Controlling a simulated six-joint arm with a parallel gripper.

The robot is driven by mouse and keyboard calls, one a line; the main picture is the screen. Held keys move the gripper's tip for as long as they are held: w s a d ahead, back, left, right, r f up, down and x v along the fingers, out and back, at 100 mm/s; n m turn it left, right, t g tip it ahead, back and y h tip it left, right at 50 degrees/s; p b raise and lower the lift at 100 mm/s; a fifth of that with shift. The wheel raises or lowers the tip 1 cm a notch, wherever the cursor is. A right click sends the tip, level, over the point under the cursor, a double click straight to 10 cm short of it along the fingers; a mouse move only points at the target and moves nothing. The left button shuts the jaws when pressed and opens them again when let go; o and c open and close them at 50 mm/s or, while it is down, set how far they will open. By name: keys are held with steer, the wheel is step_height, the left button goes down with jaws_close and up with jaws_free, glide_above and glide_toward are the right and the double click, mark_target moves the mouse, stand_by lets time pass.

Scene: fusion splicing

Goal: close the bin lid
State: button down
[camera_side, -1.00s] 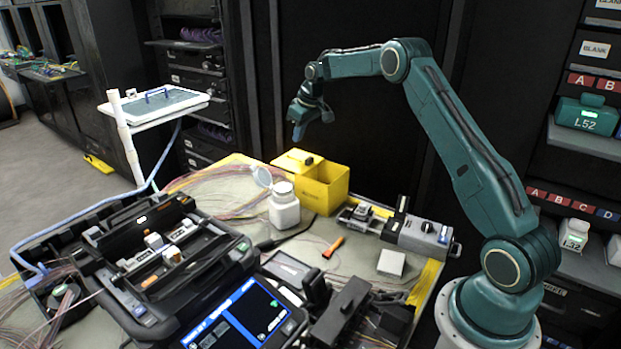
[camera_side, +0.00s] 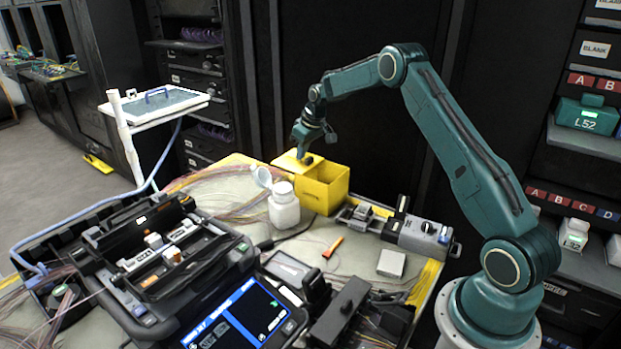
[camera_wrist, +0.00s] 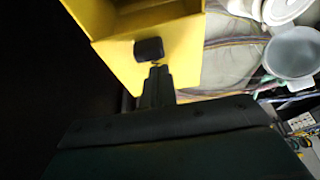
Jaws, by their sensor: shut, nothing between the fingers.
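The yellow bin (camera_side: 323,193) stands at the back of the bench, its top open. Its yellow lid (camera_side: 287,161) is folded out to the left, away from the opening. A black knob (camera_wrist: 149,49) sits on the lid, which also shows in the wrist view (camera_wrist: 184,57). My gripper (camera_side: 300,156) is over the lid, close to the knob. In the wrist view its shut, empty fingertips (camera_wrist: 158,70) are right next to the knob. I cannot tell whether they touch it. In the side view the gripper partly hides the knob.
A white bottle (camera_side: 284,208) with a round open cap stands just left of the bin. A grey device (camera_side: 420,235) lies to its right. The splicer (camera_side: 215,300) and its case fill the front. Loose fibres run across the bench behind the bottle. A dark cabinet rises behind.

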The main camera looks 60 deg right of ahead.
steer(key=shift+s, duration=0.4)
steer(key=s, duration=1)
stand_by(0.5)
steer(key=shift+s, duration=0.1)
stand_by(0.3)
step_height(320, 180, up, 10)
steer(key=shift+w+f, duration=0.2)
steer(key=shift+w, duration=0.2)
stand_by(0.7)
